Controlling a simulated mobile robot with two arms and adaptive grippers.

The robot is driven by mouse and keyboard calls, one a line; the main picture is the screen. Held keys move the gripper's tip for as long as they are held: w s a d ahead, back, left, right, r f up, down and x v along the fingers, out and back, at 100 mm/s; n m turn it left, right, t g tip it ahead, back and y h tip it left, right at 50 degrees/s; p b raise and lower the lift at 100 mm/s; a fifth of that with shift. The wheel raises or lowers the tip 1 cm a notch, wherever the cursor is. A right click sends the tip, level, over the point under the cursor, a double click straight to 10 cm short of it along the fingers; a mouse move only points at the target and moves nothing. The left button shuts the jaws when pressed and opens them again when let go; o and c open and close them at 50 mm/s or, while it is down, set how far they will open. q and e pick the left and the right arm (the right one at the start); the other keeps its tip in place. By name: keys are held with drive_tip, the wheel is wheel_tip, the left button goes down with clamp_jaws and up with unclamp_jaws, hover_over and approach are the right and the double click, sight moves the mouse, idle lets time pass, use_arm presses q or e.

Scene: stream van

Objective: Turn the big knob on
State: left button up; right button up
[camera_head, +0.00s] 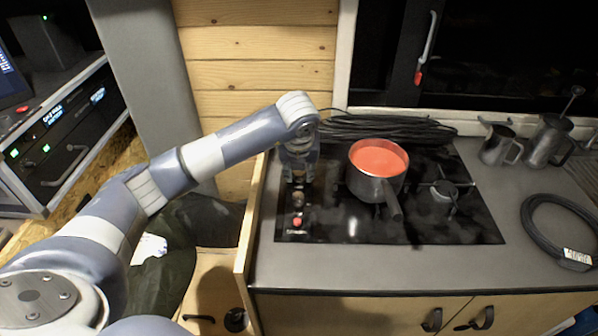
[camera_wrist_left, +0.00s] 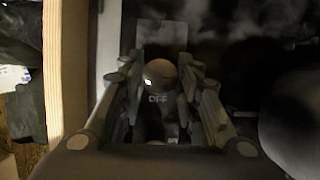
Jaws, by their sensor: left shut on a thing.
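My left gripper (camera_head: 298,178) points down over the left control strip of the black stove (camera_head: 340,228). In the left wrist view the gripper (camera_wrist_left: 160,68) has its fingers on both sides of a round, shiny dark knob (camera_wrist_left: 160,72), shut on it. The word OFF shows on the panel just below the knob in that view. In the head view the gripper hides most of this knob. A smaller dark round control (camera_head: 298,200) and a red one (camera_head: 297,221) are nearer the front on the strip. My right gripper is not in view.
A pot with orange-red contents (camera_head: 378,165) stands on the stove right of my gripper, its handle pointing forward. A black cable coil (camera_head: 385,127) lies behind. Metal jugs (camera_head: 500,146) stand right. A raised wooden edge (camera_head: 250,225) borders the counter's left side.

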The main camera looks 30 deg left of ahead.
use_arm(q)
drive_tip(key=shift+w+r, duration=0.1)
idle(0.3)
drive_tip(key=o, duration=1.1)
drive_tip(key=shift+c, duration=0.2)
drive_tip(key=v, duration=1.2)
